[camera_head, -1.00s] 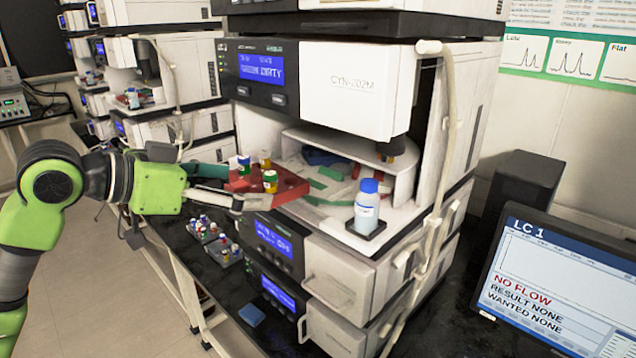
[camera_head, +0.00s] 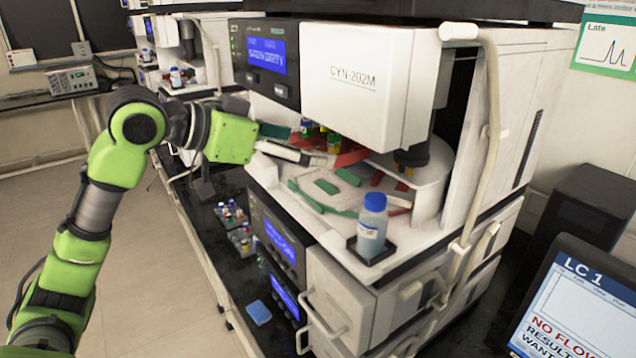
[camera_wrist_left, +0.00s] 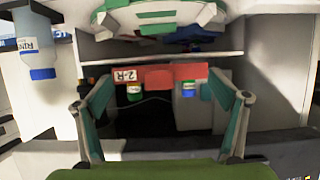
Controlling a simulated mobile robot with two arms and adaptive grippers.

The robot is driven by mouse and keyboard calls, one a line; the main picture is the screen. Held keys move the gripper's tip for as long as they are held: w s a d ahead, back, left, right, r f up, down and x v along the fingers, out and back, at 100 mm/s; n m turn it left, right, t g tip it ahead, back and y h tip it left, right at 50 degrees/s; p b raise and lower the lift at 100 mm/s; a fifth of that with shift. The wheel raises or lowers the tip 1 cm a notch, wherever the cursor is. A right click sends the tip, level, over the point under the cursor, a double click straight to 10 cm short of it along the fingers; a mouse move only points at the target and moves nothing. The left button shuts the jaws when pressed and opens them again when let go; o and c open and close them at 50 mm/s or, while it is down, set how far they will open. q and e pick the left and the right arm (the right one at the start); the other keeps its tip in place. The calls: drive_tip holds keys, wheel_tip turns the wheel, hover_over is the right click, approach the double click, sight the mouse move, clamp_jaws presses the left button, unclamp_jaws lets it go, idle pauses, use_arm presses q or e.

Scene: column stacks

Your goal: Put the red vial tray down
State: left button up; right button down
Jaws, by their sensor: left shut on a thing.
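My left gripper (camera_head: 312,147) is shut on the red vial tray (camera_head: 350,158) at the open bay of the CYN-202M unit (camera_head: 365,95). Several vials with coloured caps stand in the tray. In the left wrist view the tray (camera_wrist_left: 158,77), with a "2-R" label, sits between the two fingers. Below it in the head view is the bay's floor with green pieces (camera_head: 326,187). The tray appears above this floor, but I cannot tell whether it touches. The unit's front cover hides part of the bay. My right gripper is not in view.
A blue-capped bottle (camera_head: 371,226) stands on the ledge at the bay's front right. A pale hose (camera_head: 493,130) runs down the unit's right side. Small vial racks (camera_head: 240,238) and a blue block (camera_head: 258,312) lie on the black bench. A monitor (camera_head: 580,310) is at the lower right.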

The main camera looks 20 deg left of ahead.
sight(302, 207)
use_arm(q)
drive_tip(key=shift+s+a+f, duration=0.1)
drive_tip(key=shift+f, duration=0.55)
drive_tip(key=shift+s+a+f, duration=0.1)
drive_tip(key=shift+f, duration=0.5)
drive_tip(key=shift+d+f, duration=0.1)
drive_tip(key=shift+f, duration=0.2)
drive_tip(key=shift+w+f, duration=0.15)
drive_tip(key=shift+f, duration=0.1)
wheel_tip(302, 207, down, 4)
drive_tip(key=shift+r, duration=0.15)
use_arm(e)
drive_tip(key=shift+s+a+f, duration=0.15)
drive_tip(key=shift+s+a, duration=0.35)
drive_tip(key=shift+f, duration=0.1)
use_arm(q)
drive_tip(key=o, duration=0.7)
drive_tip(key=shift+f, duration=0.25)
drive_tip(key=shift+o, duration=1.4)
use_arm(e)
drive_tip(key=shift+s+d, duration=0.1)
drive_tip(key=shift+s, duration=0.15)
